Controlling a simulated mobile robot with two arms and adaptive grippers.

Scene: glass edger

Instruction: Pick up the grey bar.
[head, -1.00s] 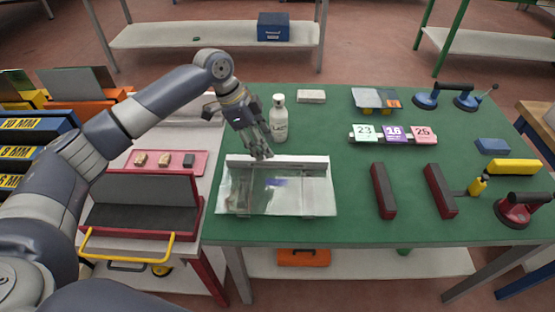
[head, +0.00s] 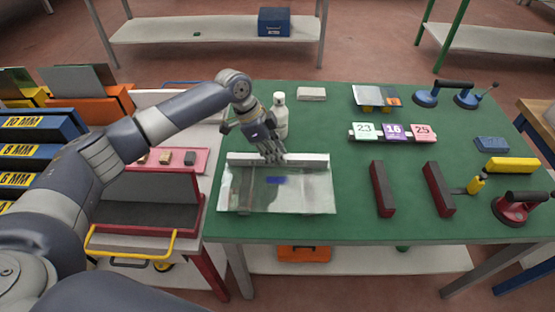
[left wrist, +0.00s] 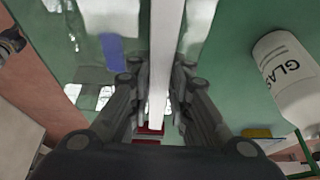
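The grey bar (head: 312,160) is a long, pale strip lying along the back edge of a clear glass sheet (head: 302,196) on the green table. My left gripper (head: 273,159) is down at the bar's middle, pointing down. In the left wrist view the bar (left wrist: 167,35) runs lengthwise between the two fingers (left wrist: 163,88), one on each side and very close to it. I cannot tell whether the fingers touch it. The bar still rests low at the glass. My right gripper is not in view.
A white bottle (head: 280,116) stands just behind my left gripper; it also shows in the left wrist view (left wrist: 292,80). Two dark red-sided blocks (head: 383,190) (head: 438,190) lie to the right. Numbered cards (head: 394,132) stand further back. A red tray (head: 150,215) sits at left.

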